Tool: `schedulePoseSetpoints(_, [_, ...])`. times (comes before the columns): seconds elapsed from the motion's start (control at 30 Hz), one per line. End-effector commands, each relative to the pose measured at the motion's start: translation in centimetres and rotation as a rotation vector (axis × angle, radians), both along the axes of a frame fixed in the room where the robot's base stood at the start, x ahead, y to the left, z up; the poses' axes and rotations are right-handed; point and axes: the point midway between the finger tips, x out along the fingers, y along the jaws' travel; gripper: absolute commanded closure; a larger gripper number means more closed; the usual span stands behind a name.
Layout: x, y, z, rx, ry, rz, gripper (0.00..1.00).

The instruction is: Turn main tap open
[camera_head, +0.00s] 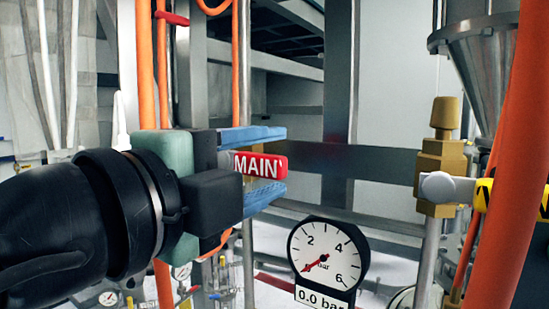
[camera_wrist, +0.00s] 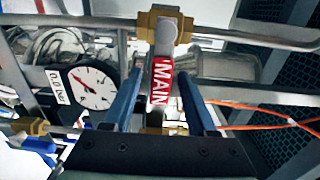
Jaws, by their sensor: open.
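The main tap has a red lever handle (camera_head: 262,165) with white "MAIN" lettering. In the wrist view the same red handle (camera_wrist: 161,82) joins a pale grey lever that runs to a brass valve body (camera_wrist: 165,22). My gripper (camera_head: 281,162) is open, with one blue finger above the handle and one below it in the head view. In the wrist view the fingers stand on both sides of the handle with gaps visible. The tap's valve body is not clearly visible in the head view.
A round gauge (camera_head: 328,252) below the handle reads 0.0 bar. Another brass valve (camera_head: 438,165) with a yellow-black handle (camera_head: 482,193) stands at right. Orange hoses (camera_head: 512,170) hang at right and left. A steel funnel (camera_head: 484,60) is at top right.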

Motion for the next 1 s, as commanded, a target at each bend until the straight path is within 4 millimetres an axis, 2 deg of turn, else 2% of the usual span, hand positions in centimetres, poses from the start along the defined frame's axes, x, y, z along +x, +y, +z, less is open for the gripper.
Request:
schedulePoseSetpoints(0.23, [-0.01,0.03,-0.02,0.000,0.000,0.000,0.43])
schedulePoseSetpoints(0.5, [0.01,0.01,-0.02,-0.001,0.001,0.000,0.91])
schedulePoseSetpoints(0.57, [0.01,0.01,-0.02,-0.001,0.001,0.000,1.00])
schedulePoseSetpoints(1.0, [0.00,0.00,0.00,-0.001,0.001,0.000,1.00])
